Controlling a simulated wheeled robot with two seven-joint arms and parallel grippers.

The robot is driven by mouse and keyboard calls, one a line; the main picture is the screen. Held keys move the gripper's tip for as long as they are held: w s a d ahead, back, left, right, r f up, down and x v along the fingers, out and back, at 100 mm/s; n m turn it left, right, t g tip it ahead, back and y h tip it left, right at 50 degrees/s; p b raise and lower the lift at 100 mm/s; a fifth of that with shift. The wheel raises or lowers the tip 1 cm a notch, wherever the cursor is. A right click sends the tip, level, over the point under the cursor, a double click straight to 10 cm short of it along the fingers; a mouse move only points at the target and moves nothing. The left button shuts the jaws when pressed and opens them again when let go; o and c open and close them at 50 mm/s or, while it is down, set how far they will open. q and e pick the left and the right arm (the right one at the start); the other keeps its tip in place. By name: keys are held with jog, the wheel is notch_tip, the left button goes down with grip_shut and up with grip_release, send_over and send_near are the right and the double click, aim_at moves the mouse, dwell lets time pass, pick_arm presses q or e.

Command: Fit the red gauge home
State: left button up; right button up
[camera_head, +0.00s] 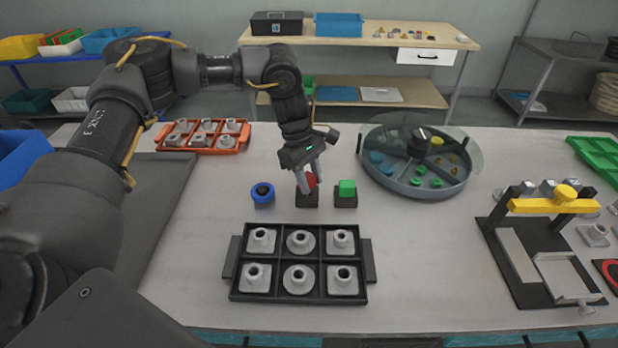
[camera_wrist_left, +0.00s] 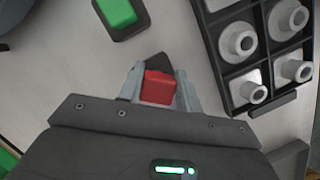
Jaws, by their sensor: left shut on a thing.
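The red gauge (camera_head: 311,180) is a small block between the fingers of my left gripper (camera_head: 310,181), which is shut on it. In the left wrist view the red gauge (camera_wrist_left: 158,88) shows a square face between the two fingertips (camera_wrist_left: 160,92). A black base (camera_head: 307,201) is directly beneath it; a dark corner of that base (camera_wrist_left: 159,62) shows beyond the gauge. I cannot tell whether the gauge is seated in the base or just above it. A green gauge (camera_head: 347,187) sits on a black base to the right. My right gripper is out of view.
A black tray (camera_head: 300,297) of grey parts lies in front. A round divided tray (camera_head: 412,190) is at the back right, and a yellow-barred fixture (camera_head: 540,206) at the right. An orange tray (camera_head: 243,137) is at the back left.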

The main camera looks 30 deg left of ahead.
pick_arm(q)
jog(key=shift+f, duration=0.25)
jog(key=shift+f+b, duration=0.5)
jog(key=shift+f, duration=0.1)
dwell(0.5)
jog(key=shift+f, duration=0.2)
dwell(1.8)
dwell(0.3)
jog(key=o, duration=1.1)
jog(key=shift+r, duration=0.1)
